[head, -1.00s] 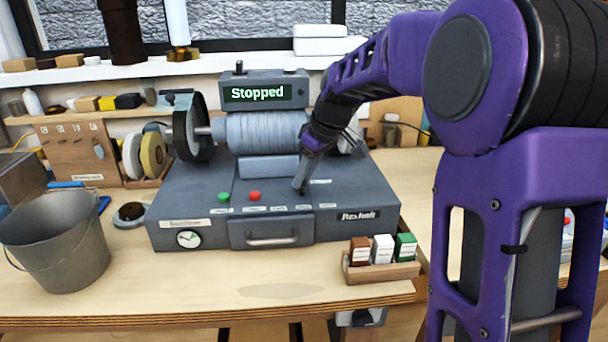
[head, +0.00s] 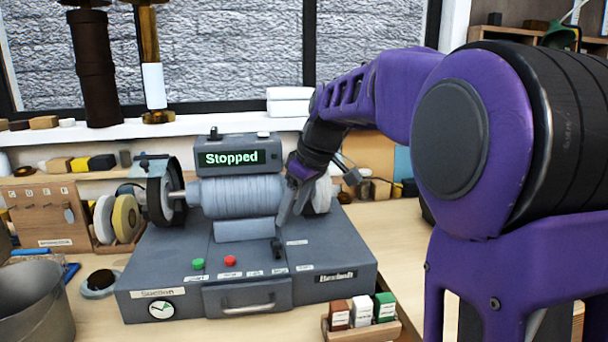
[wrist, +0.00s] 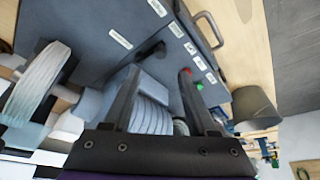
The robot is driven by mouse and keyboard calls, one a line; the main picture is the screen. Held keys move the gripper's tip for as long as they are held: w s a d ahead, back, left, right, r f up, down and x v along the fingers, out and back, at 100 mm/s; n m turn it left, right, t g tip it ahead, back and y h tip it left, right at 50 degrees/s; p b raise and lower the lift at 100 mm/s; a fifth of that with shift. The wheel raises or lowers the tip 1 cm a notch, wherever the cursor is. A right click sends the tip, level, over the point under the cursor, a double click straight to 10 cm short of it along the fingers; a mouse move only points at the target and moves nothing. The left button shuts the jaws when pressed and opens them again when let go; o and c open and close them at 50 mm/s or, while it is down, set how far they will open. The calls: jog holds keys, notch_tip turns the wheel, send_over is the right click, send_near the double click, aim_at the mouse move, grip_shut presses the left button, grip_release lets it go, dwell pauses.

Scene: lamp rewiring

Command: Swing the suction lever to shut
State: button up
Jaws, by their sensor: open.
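A small black lever (head: 277,248) stands on the sloped top of the grey machine (head: 345,250), right of the red button. It also shows in the wrist view (wrist: 151,50), just beyond my fingertips. Labels lie near it, too small to read. My gripper (head: 286,218) is open and empty, just above and behind the lever, apart from it as far as I can tell. In the wrist view my gripper's two fingers (wrist: 157,76) spread either side of the lever's direction. A round gauge (head: 161,310) under a "Suction" label sits on the front left. The display (head: 232,158) reads "Stopped".
Green (head: 198,264) and red (head: 230,260) buttons sit left of the lever.

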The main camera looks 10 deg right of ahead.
jog(key=p+v, duration=0.1)
jog(key=v, duration=0.7)
jog(key=shift+r, duration=0.3)
jog(key=shift+r, duration=0.1)
